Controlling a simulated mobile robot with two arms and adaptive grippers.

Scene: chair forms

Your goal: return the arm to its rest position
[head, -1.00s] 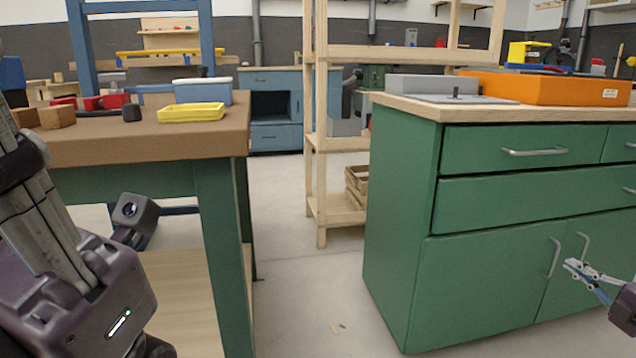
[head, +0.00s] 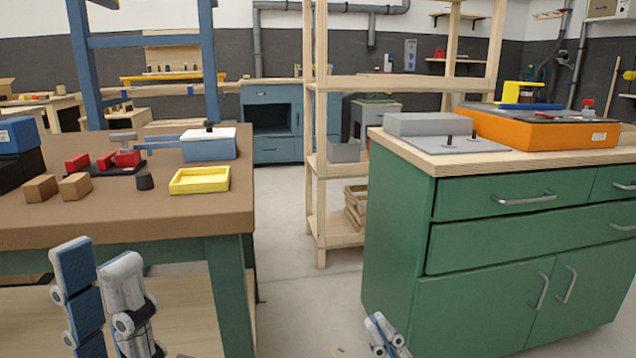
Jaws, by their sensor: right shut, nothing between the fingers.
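My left gripper (head: 98,265) is at the lower left of the head view, in front of the brown-topped workbench. Its two fingers point up and stand apart, with nothing seen between them. My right gripper (head: 377,323) is at the bottom edge, right of centre, just in front of the green cabinet's lower left corner. Its fingers are together and hold nothing. Most of both arms is out of view.
The workbench (head: 130,220) carries wooden blocks (head: 75,187), red parts, a yellow tray (head: 200,180) and a blue box (head: 209,147). The green cabinet (head: 400,230) carries an orange case (head: 540,133). Open floor and a wooden shelf (head: 335,235) lie between them.

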